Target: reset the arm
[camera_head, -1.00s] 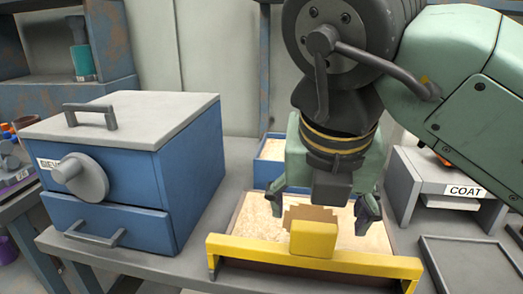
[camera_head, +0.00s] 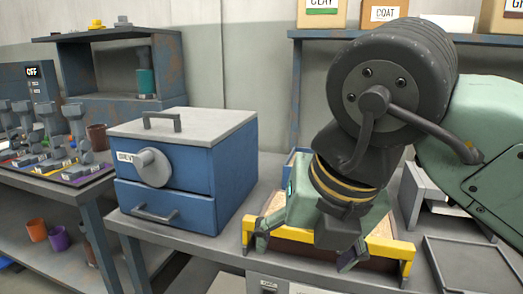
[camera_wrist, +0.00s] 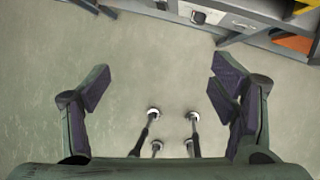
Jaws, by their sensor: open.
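My gripper (camera_head: 305,250) hangs in front of the yellow-edged tray (camera_head: 262,238) in the head view, tilted, with its two fingers spread apart. In the wrist view my gripper (camera_wrist: 160,82) is open, with nothing between its fingers and bare floor (camera_wrist: 150,50) beyond them. My arm's dark wrist joint and green link fill the right of the head view. The gripper hides most of the tray and its contents.
A blue sieve box (camera_head: 190,170) with a grey lid stands on the table left of my gripper. A grey tray (camera_head: 465,265) lies at the right. A shelf (camera_head: 300,33) with labelled boxes is behind my arm. A side bench (camera_head: 75,190) with tools and cups stands at the left.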

